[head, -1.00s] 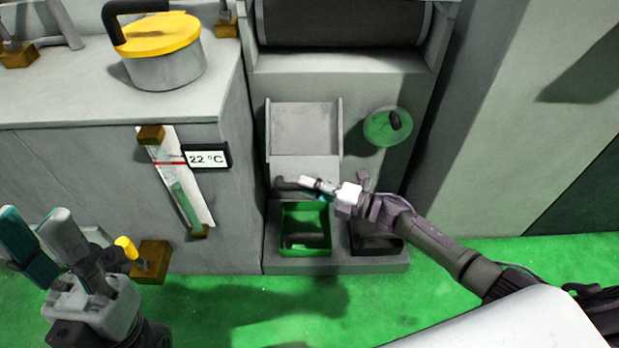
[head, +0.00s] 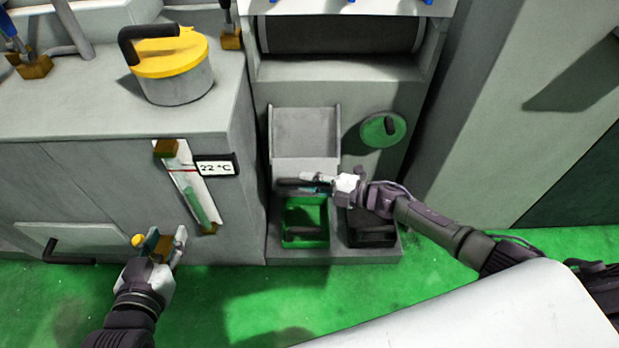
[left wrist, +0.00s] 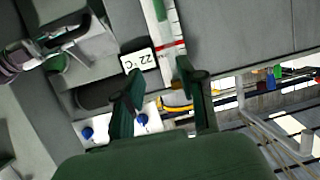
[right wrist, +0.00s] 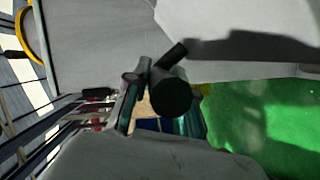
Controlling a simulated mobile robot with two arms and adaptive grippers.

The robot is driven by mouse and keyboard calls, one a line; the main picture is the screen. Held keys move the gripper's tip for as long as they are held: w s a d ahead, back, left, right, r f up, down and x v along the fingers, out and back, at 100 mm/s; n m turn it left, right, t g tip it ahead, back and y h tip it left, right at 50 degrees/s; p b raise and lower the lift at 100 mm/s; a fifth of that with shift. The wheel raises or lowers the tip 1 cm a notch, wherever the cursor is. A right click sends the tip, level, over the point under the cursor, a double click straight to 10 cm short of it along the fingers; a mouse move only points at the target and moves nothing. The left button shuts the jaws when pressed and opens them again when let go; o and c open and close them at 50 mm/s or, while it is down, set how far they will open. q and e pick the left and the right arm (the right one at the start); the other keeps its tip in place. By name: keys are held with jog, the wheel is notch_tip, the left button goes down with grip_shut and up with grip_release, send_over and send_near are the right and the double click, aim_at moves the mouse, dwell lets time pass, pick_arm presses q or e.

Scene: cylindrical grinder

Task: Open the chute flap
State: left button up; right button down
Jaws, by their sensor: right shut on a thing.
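The grey chute (head: 305,132) is on the front of the machine. A pale flap (head: 303,168) covers its lower end and appears closed. A dark bar handle (head: 290,183) sits at the flap's lower edge. My right gripper (head: 318,184) is shut on this handle, reaching from the right. In the right wrist view the black handle (right wrist: 170,95) sits between the fingers, its round end towards the camera. My left gripper (head: 163,240) is low at the left, away from the chute. In the left wrist view its fingers (left wrist: 162,100) are apart with nothing between them.
A green bin (head: 305,240) and a dark bin (head: 371,238) stand below the chute. A green disc with a dark knob (head: 382,130) is right of it. Green floor (head: 230,310) lies open in front.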

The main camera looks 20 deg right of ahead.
jog(key=shift+w+r+m+p, duration=0.15)
jog(key=shift+r+m+p, duration=0.35)
jog(key=shift+r+p, duration=0.45)
jog(key=shift+w+d+r+m+g+p, duration=0.15)
jog(key=shift+r+m+g+p, duration=0.3)
jog(key=shift+p, duration=0.55)
pick_arm(q)
jog(key=s+a+f+g+y+p, duration=0.1)
jog(key=s+a+f+g, duration=0.2)
jog(key=s+g, duration=0.3)
jog(key=s+a+f+g+y+p, duration=0.15)
jog(key=s+f+g, duration=0.25)
jog(key=s, duration=0.4)
pick_arm(e)
jog(key=shift+w+r+m+g+h+b, duration=0.2)
jog(key=shift+r+m+g+h+b, duration=0.15)
jog(key=shift+r+m+b, duration=0.15)
pick_arm(q)
jog(key=s+p+x, duration=0.1)
jog(key=p+x, duration=0.1)
jog(key=x, duration=0.7)
jog(key=shift+s+a+f+n+g, duration=0.25)
jog(key=shift+a+f+n+g, duration=0.1)
jog(key=shift+f, duration=0.1)
pick_arm(e)
jog(key=shift+w+d+r+m, duration=0.2)
jog(key=shift+w+r+m, duration=0.4)
jog(key=shift+r, duration=0.25)
